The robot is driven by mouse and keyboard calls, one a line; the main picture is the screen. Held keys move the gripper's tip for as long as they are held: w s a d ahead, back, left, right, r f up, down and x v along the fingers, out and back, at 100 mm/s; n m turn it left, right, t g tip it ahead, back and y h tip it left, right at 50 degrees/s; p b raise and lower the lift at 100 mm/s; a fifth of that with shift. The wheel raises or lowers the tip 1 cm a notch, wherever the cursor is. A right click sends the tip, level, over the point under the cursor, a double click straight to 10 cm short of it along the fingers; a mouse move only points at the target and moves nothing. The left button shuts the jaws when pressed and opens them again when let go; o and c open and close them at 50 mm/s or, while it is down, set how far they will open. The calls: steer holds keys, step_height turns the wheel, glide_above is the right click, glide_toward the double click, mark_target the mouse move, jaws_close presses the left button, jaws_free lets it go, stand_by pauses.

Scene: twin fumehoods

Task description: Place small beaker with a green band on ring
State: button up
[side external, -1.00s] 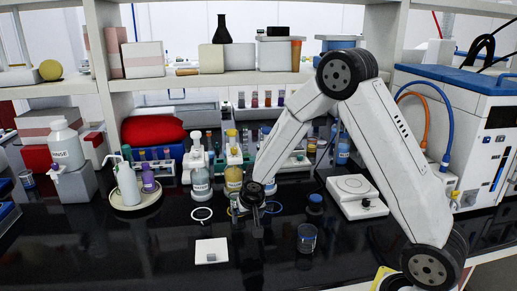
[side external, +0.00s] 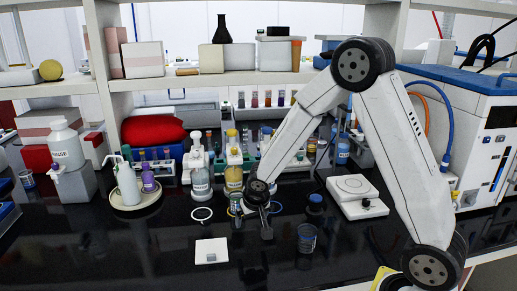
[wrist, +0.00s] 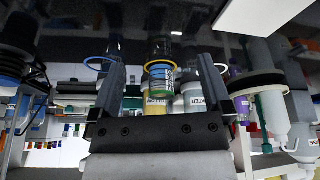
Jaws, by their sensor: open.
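In the side view the beaker is partly hidden behind my gripper, by the middle ring (side external: 235,210). My gripper (side external: 253,229) is open, with its two fingers (wrist: 162,85) either side of the beaker in the picture and a visible gap to it. A white ring (side external: 202,213) lies to the left, and another ring (side external: 275,207) to the right.
A white tile (side external: 211,246) lies in front. Water (side external: 201,182) and yellow (side external: 233,178) bottles stand behind.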

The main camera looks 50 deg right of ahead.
steer(key=s+a+r+n+y, duration=0.1)
steer(key=s+a+r+n, duration=0.1)
steer(key=s, duration=0.5)
steer(key=s+a+r+n+g+y, duration=0.1)
steer(key=s+a+r+n, duration=0.1)
steer(key=s+a, duration=0.4)
steer(key=shift+s+r+n, duration=0.2)
steer(key=shift+s+n, duration=0.45)
steer(key=shift+n, duration=0.25)
steer(key=shift+c, duration=0.2)
